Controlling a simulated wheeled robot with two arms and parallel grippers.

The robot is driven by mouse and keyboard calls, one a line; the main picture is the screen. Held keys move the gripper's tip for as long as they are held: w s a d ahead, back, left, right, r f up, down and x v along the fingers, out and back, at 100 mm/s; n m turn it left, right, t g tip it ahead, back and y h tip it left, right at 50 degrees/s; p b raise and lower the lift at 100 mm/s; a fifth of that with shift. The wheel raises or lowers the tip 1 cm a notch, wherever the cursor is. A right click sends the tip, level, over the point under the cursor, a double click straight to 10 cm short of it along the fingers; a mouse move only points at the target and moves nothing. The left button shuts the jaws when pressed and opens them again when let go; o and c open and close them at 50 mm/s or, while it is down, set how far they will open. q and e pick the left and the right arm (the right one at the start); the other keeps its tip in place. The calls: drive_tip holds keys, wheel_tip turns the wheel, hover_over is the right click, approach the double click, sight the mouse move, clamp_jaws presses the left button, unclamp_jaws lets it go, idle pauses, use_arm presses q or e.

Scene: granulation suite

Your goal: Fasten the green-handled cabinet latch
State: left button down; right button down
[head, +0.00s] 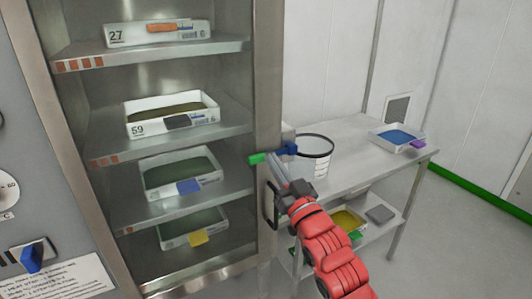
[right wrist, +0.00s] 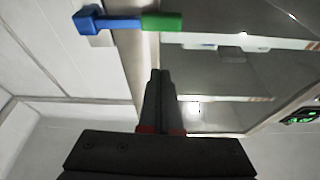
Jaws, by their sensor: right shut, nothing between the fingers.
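The cabinet latch shows in the head view as a green handle (head: 257,158) over the right post of the steel cabinet (head: 267,80), with a blue part (head: 289,150) to its right. In the right wrist view the green handle (right wrist: 162,22) and blue arm (right wrist: 112,21) lie roughly level near the top, across the post edge. My right gripper (head: 273,166) is just below the latch, its fingers together and empty. In the right wrist view its fingertips (right wrist: 160,74) are below the green handle, with a visible gap in the picture. My left gripper is out of view.
A dark pull handle (head: 270,205) is on the cabinet post, beside my right wrist. Several labelled trays stand on the cabinet shelves. A steel table (head: 350,165) at right holds a clear bucket (head: 314,158) and a white tray (head: 397,138). Floor at far right is clear.

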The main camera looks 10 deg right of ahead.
drive_tip(key=shift+v, duration=2.05)
drive_tip(key=shift+d+r, duration=0.1)
